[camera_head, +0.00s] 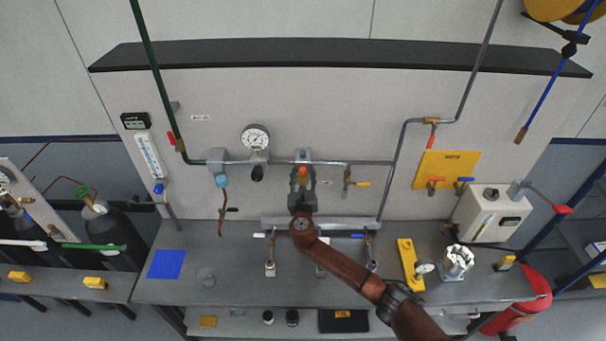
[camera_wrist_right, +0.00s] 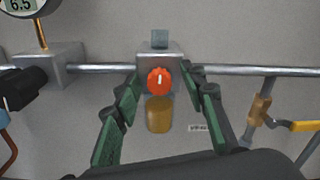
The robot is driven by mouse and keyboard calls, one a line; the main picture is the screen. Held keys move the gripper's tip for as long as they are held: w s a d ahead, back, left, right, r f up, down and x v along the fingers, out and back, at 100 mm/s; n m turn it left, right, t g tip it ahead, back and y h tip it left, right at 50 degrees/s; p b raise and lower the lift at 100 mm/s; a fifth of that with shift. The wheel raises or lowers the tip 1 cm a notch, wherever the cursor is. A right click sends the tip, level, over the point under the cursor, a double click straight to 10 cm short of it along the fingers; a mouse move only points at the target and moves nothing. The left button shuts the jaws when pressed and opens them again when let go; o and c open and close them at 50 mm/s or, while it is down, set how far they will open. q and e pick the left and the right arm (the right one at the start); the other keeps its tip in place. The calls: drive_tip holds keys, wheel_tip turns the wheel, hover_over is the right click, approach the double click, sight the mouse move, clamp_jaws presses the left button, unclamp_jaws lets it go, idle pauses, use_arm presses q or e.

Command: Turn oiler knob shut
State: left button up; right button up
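The oiler knob (camera_head: 303,172) is a small orange-red knob with a pale mark on the grey oiler block on the wall pipe. In the right wrist view the knob (camera_wrist_right: 160,81) is central, with the amber oiler bowl (camera_wrist_right: 160,115) below it. My right gripper (camera_head: 302,196) is in front of the oiler, reaching up from below. In the right wrist view its green fingers (camera_wrist_right: 170,98) stand apart, one on each side of the knob and bowl, with visible gaps; it is open and empty. My left gripper is not in view.
A pressure gauge (camera_head: 255,137) with a black knob (camera_head: 257,173) sits left of the oiler. A valve with a yellow handle (camera_head: 363,184) hangs to its right. The pipe (camera_head: 340,163) runs along the wall. The bench (camera_head: 220,285) below holds a blue mat (camera_head: 166,264) and several fittings.

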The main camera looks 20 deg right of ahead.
drive_tip(key=v, duration=1.2)
idle(0.3)
